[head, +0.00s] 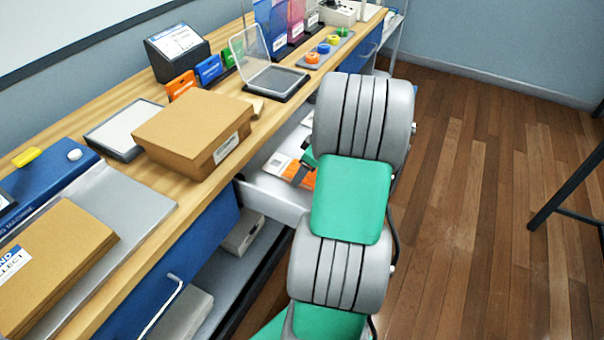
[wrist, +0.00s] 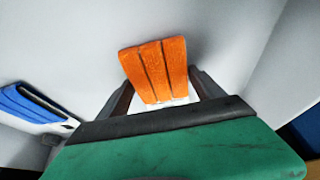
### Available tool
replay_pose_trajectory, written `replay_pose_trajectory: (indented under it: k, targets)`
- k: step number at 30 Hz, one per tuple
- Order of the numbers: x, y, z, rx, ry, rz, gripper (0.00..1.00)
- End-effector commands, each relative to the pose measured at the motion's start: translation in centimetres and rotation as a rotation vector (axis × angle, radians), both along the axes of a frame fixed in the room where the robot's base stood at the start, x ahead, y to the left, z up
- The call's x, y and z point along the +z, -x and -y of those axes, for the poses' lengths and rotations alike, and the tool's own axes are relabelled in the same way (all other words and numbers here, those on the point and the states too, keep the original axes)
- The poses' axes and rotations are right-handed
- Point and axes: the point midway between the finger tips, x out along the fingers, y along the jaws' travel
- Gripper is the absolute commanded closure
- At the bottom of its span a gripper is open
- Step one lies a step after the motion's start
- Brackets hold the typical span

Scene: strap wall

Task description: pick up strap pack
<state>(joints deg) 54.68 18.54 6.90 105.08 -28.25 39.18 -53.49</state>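An orange strap pack (wrist: 155,68) with grooves and a white lower part stands out ahead of my gripper (wrist: 163,92) in the wrist view. The two dark fingers are spread, one at each side of the pack, with the pack between their tips. I cannot tell whether either finger touches it. In the head view, orange-and-white packs (head: 278,164) lie in the open white drawer, and my gripper (head: 303,166) reaches down into it, mostly hidden behind my arm. A blue pack (wrist: 35,103) with a white part lies at the left in the wrist view.
The drawer's pale wall (head: 272,202) rises close around my gripper. On the wooden bench above are a cardboard box (head: 195,125), a clear-lidded case (head: 272,82), and orange, blue and green packs (head: 209,69). Wooden floor (head: 475,190) is open at the right.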

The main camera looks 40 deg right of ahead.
Motion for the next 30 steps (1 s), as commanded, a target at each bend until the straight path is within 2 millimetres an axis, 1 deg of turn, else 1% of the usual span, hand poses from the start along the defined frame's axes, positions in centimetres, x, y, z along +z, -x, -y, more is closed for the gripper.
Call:
replay_pose_trajectory:
  k: [1, 2, 14, 20, 23, 26, 29, 30]
  targets:
    - [0.0, 0.0, 0.0, 0.0, 0.0, 0.0, 0.29]
    - [0.0, 0.0, 0.0, 0.0, 0.0, 0.0, 0.31]
    - [0.0, 0.0, 0.0, 0.0, 0.0, 0.0, 0.64]
    - [0.1, 0.0, 0.0, 0.0, 0.0, 0.0, 0.64]
    - [0.4, 0.0, 0.0, 0.001, 0.001, 0.001, 0.64]
    - [1.3, 0.0, 0.0, 0.001, 0.002, 0.002, 0.64]
    - [3.0, 0.0, 0.1, 0.0, 0.003, 0.002, 0.64]
    - [3.8, 0.3, 0.0, -0.001, 0.004, 0.004, 0.64]
